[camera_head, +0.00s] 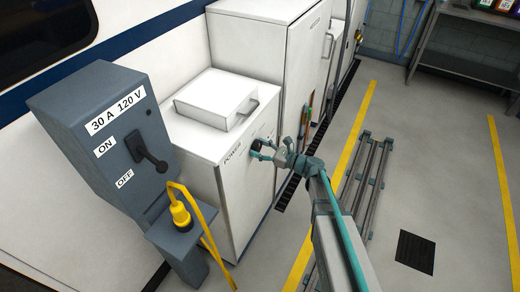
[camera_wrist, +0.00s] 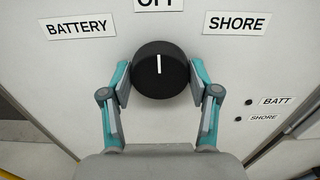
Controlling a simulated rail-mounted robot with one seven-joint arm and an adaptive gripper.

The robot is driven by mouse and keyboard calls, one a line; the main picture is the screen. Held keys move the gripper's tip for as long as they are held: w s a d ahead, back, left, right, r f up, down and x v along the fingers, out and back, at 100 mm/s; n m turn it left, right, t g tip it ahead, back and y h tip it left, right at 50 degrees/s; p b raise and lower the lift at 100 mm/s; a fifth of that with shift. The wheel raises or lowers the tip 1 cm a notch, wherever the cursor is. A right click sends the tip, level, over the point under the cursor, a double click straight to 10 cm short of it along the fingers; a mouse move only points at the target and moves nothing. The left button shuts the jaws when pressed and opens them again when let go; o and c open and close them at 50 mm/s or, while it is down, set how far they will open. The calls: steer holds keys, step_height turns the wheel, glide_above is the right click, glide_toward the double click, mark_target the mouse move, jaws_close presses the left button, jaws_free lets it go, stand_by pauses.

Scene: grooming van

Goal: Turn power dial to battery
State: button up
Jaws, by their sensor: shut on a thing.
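The black round power dial (camera_wrist: 160,72) sits on a white cabinet face, and its white pointer line stands upright, toward the OFF label (camera_wrist: 160,4). The BATTERY label (camera_wrist: 77,26) is to its upper left and the SHORE label (camera_wrist: 236,23) to its upper right. My gripper (camera_wrist: 160,84) is shut on the dial, one pad against each side. In the head view my gripper (camera_head: 262,150) reaches the front of the white POWER cabinet (camera_head: 233,200); the dial is small there and partly hidden by the fingers.
Two small indicators marked BATT (camera_wrist: 277,100) and SHORE (camera_wrist: 263,118) are right of the dial. A grey power pedestal (camera_head: 95,130) with a lever and yellow plug (camera_head: 180,214) stands at left. A metal rail track (camera_head: 370,178) lies on the floor at right.

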steer(key=shift+f+b, duration=0.2)
steer(key=shift+b, duration=0.15)
steer(key=shift+f+n+b, duration=0.1)
steer(key=shift+n+b, duration=0.6)
steer(key=shift+b, duration=0.45)
steer(key=n+b, duration=0.2)
steer(key=b, duration=0.2)
steer(key=shift+f, duration=0.1)
steer(key=n+b, duration=0.4)
steer(key=b, duration=0.1)
steer(key=shift+b, duration=0.4)
steer(key=shift+r+n+b, duration=0.25)
steer(key=shift+n+b, duration=0.35)
steer(key=shift+b, duration=0.15)
steer(key=shift+r, duration=0.15)
steer(key=o, duration=1.2)
steer(key=shift+c, duration=0.2)
